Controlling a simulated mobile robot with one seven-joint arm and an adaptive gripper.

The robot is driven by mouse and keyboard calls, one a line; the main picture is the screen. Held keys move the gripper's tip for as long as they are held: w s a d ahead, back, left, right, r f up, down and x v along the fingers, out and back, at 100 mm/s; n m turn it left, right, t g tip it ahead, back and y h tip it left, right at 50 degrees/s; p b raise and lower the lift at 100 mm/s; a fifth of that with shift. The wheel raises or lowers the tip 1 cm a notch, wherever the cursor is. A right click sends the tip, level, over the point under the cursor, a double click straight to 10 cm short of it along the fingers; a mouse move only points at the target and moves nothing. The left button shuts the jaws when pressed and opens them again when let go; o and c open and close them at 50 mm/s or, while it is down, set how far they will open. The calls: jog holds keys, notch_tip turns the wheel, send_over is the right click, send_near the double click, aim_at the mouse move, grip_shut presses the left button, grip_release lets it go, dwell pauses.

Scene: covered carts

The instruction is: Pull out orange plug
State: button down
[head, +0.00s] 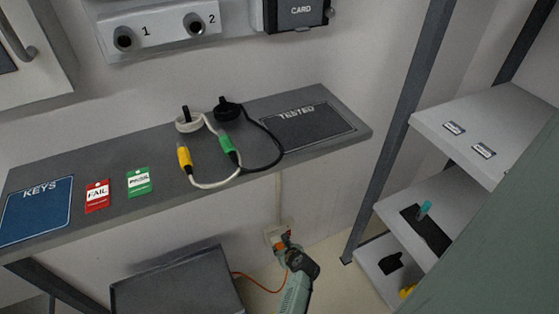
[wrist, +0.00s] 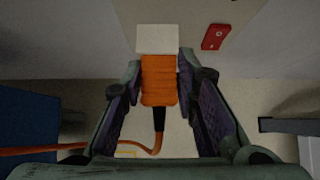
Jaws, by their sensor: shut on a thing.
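The orange plug (wrist: 158,82) is in the middle of the wrist view, with its black neck and orange cord (wrist: 150,148) trailing off to the left. Its far end meets a white block (wrist: 157,39) on a pale box; no gap shows between them. My gripper (wrist: 158,72) has its fingertips on both sides of the plug and is shut on it. In the head view, my gripper (head: 287,246) is low by the wall, at the pale socket box (head: 273,233) below the shelf. Only a little orange shows there, as the gripper hides most of the plug.
A red switch (wrist: 215,37) is to the right of the plug. A dark grey box (head: 175,287) stands left of my gripper in the head view. The wall shelf (head: 315,100) is above, and a rack (head: 385,215) is at the right.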

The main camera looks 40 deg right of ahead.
jog(key=c, duration=1.4)
grip_release()
jog(key=shift+w+a, duration=0.1)
jog(key=shift+a, duration=0.15)
jog(key=shift+c, duration=0.2)
jog(key=o, duration=0.6)
jog(key=shift+d, duration=0.15)
jog(key=shift+o, duration=0.2)
jog(key=v, duration=1.2)
jog(key=shift+c, duration=0.6)
